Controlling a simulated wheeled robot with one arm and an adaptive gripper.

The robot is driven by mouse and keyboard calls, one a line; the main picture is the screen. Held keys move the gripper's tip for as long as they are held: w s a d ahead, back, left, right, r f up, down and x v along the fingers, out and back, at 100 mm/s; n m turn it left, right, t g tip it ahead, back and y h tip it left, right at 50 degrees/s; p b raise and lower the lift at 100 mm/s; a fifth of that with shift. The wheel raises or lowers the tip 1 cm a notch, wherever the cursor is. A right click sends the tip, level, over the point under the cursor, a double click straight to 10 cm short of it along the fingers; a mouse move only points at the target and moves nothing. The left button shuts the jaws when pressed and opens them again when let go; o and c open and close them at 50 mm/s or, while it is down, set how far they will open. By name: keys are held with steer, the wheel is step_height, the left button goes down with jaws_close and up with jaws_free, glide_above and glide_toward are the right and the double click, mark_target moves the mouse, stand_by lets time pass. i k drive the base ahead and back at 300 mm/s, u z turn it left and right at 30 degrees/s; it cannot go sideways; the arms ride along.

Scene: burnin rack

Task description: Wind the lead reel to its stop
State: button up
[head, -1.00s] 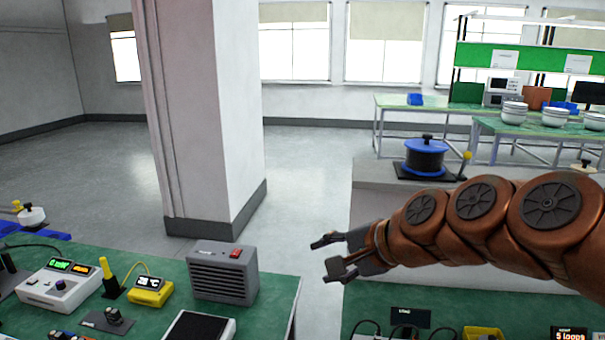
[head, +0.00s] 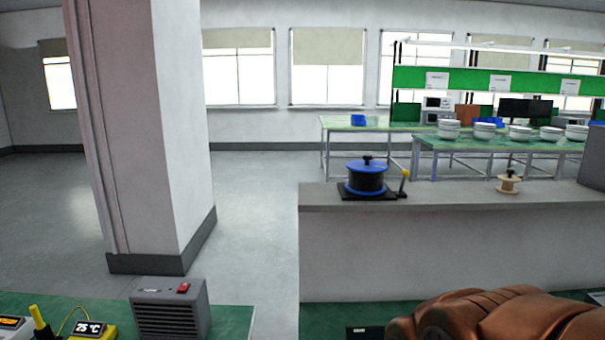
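The lead reel (head: 366,178) stands upright on the grey ledge in the head view. It has blue flanges, a dark wound middle and a black knob on top. It sits on a black base plate, and a crank post with a yellow knob (head: 405,173) rises at its right side. Part of my copper-coloured arm shows at the bottom right, below and in front of the ledge. My gripper is out of the picture.
A small wooden spool (head: 508,182) stands on the grey ledge (head: 450,197) to the right. A pillar (head: 150,130) stands at left. A grey heater-like box (head: 170,310) sits on the near green bench. Green tables with stacked white bowls stand behind. The ledge between reel and spool is clear.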

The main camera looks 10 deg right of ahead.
mark_target(366, 175)
steer(key=k, duration=1)
steer(key=u, duration=0.9)
steer(key=i, duration=1.15)
steer(key=z, duration=0.8)
